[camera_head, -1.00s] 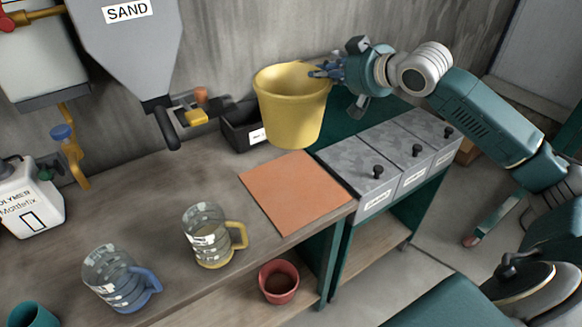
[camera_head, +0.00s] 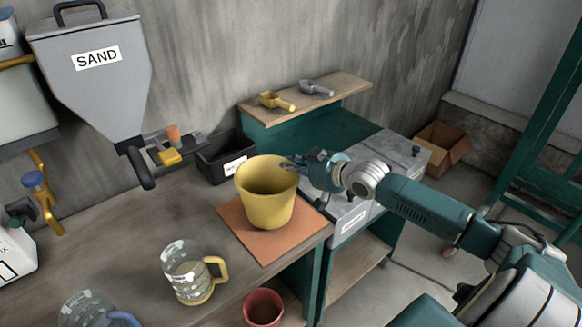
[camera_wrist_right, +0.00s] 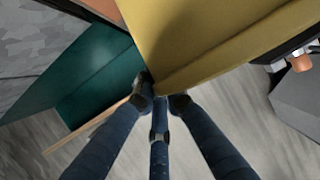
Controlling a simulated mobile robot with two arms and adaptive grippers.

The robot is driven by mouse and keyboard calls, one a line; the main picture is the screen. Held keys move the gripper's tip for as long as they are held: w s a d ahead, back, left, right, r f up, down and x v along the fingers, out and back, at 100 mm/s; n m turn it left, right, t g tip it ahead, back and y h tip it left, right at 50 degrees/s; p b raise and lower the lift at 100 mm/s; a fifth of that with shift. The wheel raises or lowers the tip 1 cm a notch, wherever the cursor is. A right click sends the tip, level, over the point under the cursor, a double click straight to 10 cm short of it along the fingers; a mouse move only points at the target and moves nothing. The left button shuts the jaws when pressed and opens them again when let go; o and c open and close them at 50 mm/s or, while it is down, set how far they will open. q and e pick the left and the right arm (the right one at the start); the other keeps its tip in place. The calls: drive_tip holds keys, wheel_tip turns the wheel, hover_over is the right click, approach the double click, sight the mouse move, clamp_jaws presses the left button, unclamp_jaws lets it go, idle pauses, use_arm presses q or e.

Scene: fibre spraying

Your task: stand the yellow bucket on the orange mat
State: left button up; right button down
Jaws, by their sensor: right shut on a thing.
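The yellow bucket (camera_head: 266,196) is upright over the orange mat (camera_head: 243,244) in the head view. Whether its base touches the mat or hangs just above it, I cannot tell. My right gripper (camera_head: 293,165) is shut on the bucket's rim at its right side. In the wrist view the bucket's yellow wall (camera_wrist_right: 215,35) fills the top, and the fingers (camera_wrist_right: 160,95) meet at its edge. The bucket hides the middle and back of the mat. My left gripper is not in view.
A measuring jug with a yellow handle (camera_head: 190,274) stands left of the mat. Grey lidded boxes (camera_head: 350,215) adjoin on the right. A red pot (camera_head: 263,308) is on the lower shelf.

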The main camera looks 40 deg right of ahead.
drive_tip(key=shift+f, duration=0.7)
drive_tip(key=c, duration=1.8)
unclamp_jaws()
drive_tip(key=shift+f, duration=0.15)
drive_tip(key=v, duration=1.2)
